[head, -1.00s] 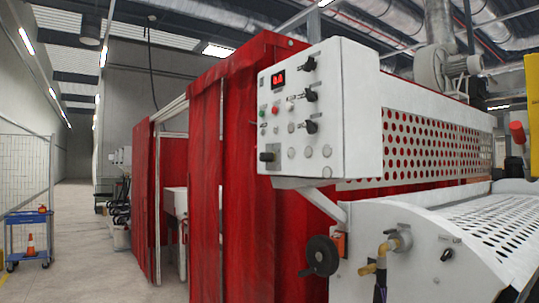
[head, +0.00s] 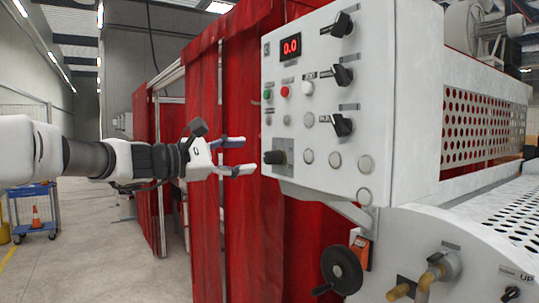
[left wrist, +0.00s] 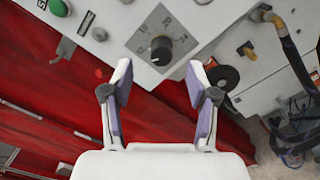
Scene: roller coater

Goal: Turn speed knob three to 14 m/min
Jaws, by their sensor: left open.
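A white control panel (head: 380,110) carries a black dial knob (head: 275,157) at its lower left. In the left wrist view the knob (left wrist: 161,48) sits on a grey square scale plate (left wrist: 152,28) with printed numbers. Its exact setting is too small to read. My left gripper (head: 247,155) is open and empty, left of the knob and level with it, pointing at the panel. In the left wrist view the open fingers (left wrist: 160,90) frame the space just below the knob, apart from it. My right gripper is not in view.
Red (head: 285,91) and green (head: 268,96) buttons sit nearby. A handwheel (head: 341,270) is below. A red curtain (head: 235,220) hangs behind the gripper.

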